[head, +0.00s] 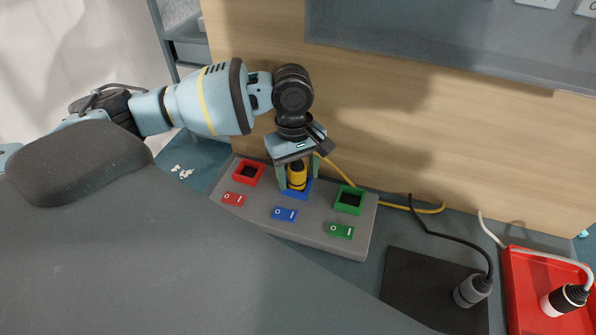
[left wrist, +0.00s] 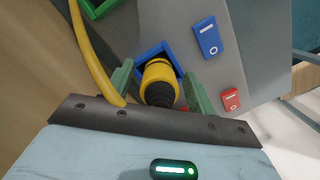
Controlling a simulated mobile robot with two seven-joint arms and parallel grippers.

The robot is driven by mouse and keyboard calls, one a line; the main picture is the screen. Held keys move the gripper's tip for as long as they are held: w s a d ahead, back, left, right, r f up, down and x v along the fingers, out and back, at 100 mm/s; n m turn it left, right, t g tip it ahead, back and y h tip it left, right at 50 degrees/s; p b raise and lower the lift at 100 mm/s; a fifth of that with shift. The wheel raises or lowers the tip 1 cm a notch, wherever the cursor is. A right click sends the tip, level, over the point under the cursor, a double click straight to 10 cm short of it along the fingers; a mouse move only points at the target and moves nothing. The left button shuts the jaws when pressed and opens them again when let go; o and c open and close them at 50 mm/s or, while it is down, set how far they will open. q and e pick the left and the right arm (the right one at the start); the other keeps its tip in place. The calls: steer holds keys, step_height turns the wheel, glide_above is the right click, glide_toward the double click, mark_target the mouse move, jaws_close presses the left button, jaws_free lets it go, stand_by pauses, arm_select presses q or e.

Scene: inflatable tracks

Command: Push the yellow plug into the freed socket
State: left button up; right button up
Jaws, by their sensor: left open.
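The yellow plug (head: 297,175) with its black ribbed collar stands upright at the blue-framed socket (head: 296,193) in the middle of the grey socket box (head: 325,242). In the left wrist view the yellow plug (left wrist: 159,72) sits within the blue frame (left wrist: 148,53); how deep it sits I cannot tell. My left gripper (head: 298,181) is above the box, open, with its green fingers on either side of the plug. The fingers (left wrist: 160,88) show small gaps to the plug in the left wrist view. My right gripper is not seen.
The red socket (head: 249,173) and green socket (head: 349,200) look empty. Red, blue and green switches line the box's front. A yellow cable (head: 400,207) runs behind the box. A grey plug (head: 472,291) stands on a black mat (head: 415,280); a white plug (head: 562,301) lies in a red tray (head: 522,270).

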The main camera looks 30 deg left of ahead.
arm_select(q)
steer(key=r, duration=0.8)
steer(key=a+r, duration=0.1)
steer(key=r, duration=0.3)
steer(key=shift+w+a+p, duration=0.1)
steer(key=shift+w+p, duration=0.25)
